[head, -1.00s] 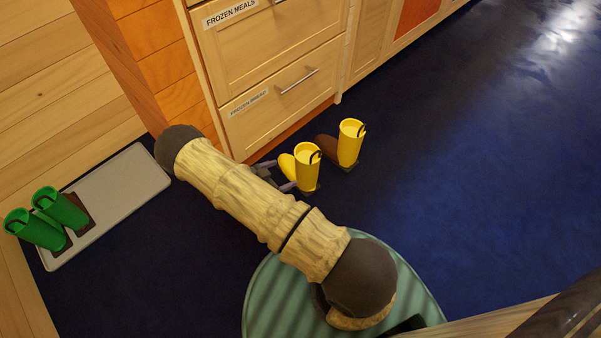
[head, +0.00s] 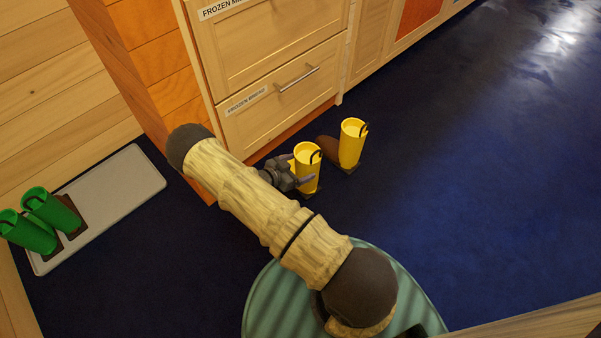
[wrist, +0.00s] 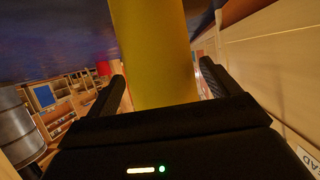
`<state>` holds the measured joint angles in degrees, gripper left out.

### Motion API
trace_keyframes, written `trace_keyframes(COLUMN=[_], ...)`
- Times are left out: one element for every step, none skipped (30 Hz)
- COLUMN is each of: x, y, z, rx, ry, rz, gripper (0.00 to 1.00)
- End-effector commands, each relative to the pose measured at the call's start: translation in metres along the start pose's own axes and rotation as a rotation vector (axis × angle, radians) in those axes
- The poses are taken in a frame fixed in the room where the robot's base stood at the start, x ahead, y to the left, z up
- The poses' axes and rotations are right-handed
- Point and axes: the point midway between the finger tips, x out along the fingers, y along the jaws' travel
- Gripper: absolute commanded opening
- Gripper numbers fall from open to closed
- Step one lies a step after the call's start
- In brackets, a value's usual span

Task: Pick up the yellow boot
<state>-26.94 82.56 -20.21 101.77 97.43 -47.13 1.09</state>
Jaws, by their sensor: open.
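Two yellow boots stand upright on the dark blue floor in front of the drawers. The nearer yellow boot (head: 307,167) is at my gripper (head: 301,181), and its lower part is partly hidden by the gripper. The other yellow boot (head: 351,144) stands just to the right and behind, clear of the gripper. In the wrist view the yellow boot shaft (wrist: 153,50) rises between the two dark fingers of my gripper (wrist: 160,80). The fingers are open, with a gap visible on each side of the shaft.
A wooden drawer unit (head: 285,88) stands close behind the boots. Green boots (head: 50,213) stand on a pale grey mat (head: 120,195) at the left. The blue floor (head: 470,170) to the right is clear.

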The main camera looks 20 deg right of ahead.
Motion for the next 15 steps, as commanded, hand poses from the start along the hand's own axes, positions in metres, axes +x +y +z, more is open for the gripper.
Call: trace_keyframes(x=[0.008, 0.011, 0.015, 0.019, 0.022, 0.027, 0.031, 0.035, 0.038, 0.04, 0.042, 0.043, 0.043, 0.043, 0.043], y=[0.001, 0.001, 0.001, 0.002, 0.002, 0.003, 0.002, 0.002, 0.002, 0.002, 0.002, 0.002, 0.002, 0.002, 0.002], z=[0.003, 0.003, 0.003, 0.002, 0.002, 0.002, 0.002, 0.001, 0.001, 0.001, 0.0, -0.001, -0.002, -0.002, -0.003], rx=[0.0, 0.001, 0.002, 0.002, 0.002, 0.002, 0.002, 0.003, 0.003, 0.003, 0.003, 0.002, 0.002, 0.002, 0.002], ry=[0.002, 0.001, 0.001, 0.002, 0.001, 0.001, 0.001, 0.001, 0.0, 0.0, 0.0, 0.0, -0.001, -0.001, -0.001], rz=[0.001, 0.001, 0.001, 0.001, 0.001, 0.001, 0.001, 0.001, 0.0, 0.0, -0.001, -0.002, -0.002, -0.002, -0.002], gripper=[0.88, 0.88, 0.88, 0.88, 0.88, 0.88, 0.88, 0.88, 0.88, 0.88, 0.88, 0.88, 0.88, 0.88, 0.88])
